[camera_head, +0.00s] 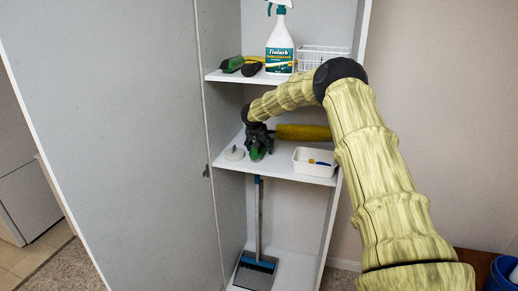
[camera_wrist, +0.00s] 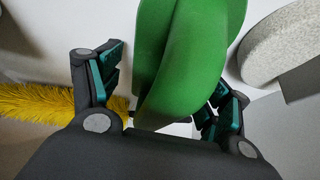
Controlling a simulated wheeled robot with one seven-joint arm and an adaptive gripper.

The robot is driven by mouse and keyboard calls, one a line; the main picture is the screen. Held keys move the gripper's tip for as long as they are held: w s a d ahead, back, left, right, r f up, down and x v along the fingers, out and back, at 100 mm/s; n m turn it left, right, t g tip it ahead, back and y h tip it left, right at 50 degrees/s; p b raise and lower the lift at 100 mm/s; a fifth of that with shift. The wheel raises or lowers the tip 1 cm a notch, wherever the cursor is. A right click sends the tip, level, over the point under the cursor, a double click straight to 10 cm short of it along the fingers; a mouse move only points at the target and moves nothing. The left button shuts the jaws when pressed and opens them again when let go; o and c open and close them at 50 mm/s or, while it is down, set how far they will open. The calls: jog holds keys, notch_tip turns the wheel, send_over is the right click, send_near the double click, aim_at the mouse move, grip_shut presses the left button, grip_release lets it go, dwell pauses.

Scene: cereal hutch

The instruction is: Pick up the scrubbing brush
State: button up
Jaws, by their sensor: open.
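A green object with a thick curved handle, apparently the scrubbing brush (camera_head: 257,154), is on the middle shelf of the cabinet. In the wrist view the green brush (camera_wrist: 185,75) fills the space between the fingers. My gripper (camera_head: 260,142) is open over it, with one finger on each side; it also shows in the wrist view (camera_wrist: 163,85). I cannot tell whether either finger touches the brush. The brush's underside and bristles are hidden.
A yellow duster (camera_head: 305,132) lies behind my gripper, a round pale disc (camera_head: 234,154) left and a white tray (camera_head: 314,169) right. The upper shelf holds a spray bottle (camera_head: 280,47), a wire basket (camera_head: 318,58) and dark green items (camera_head: 233,64). A broom (camera_head: 256,264) stands below.

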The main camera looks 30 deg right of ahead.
jog(key=shift+s, duration=0.1)
jog(key=c, duration=1.2)
jog(key=shift+r, duration=0.1)
